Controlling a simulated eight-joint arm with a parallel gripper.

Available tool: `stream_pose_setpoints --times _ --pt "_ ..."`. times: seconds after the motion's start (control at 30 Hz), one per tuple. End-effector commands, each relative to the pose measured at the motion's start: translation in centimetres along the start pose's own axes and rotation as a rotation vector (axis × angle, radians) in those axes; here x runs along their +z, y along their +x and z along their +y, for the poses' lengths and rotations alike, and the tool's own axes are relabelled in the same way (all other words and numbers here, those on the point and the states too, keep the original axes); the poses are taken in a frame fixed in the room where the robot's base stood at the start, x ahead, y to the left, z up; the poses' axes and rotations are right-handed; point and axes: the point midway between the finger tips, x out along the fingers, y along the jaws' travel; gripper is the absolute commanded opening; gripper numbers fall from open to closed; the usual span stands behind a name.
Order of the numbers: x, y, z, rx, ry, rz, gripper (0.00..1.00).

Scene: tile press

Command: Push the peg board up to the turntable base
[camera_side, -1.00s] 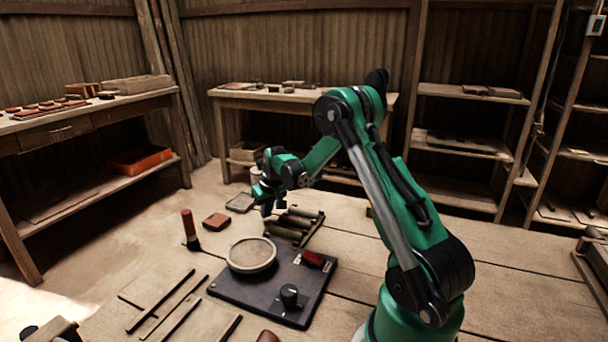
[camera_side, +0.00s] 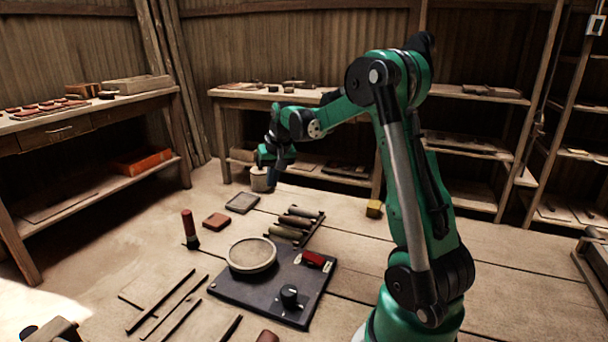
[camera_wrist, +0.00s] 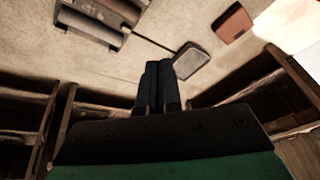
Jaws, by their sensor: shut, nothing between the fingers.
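The peg board (camera_side: 312,232), a dark rack bearing several grey-brown rollers, lies on the table at the far side of the turntable base. The turntable base (camera_side: 228,290) is a dark slab carrying a round pale disc (camera_side: 252,256), a red block and a black knob. The peg board's near end is at the base's far edge; I cannot tell whether they touch. My gripper (camera_side: 271,180) is shut and empty, raised beyond the peg board. In the wrist view its closed fingers (camera_wrist: 156,72) point toward the table, with the peg board (camera_wrist: 90,28) at upper left.
A pale jar (camera_side: 260,180) stands behind my gripper. A yellow block (camera_side: 374,208) sits right. Rods lie left of the base.

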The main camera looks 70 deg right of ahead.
Motion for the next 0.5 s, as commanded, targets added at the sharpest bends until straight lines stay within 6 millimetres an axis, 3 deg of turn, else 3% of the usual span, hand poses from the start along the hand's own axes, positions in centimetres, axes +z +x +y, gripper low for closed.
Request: stream_pose_setpoints --times 0.3,0.5 --pt "0.5 -0.9 4.1 0.013 1.162 -0.105 0.00" --pt "0.9 -1.5 6.2 0.066 1.833 -0.168 0.00"
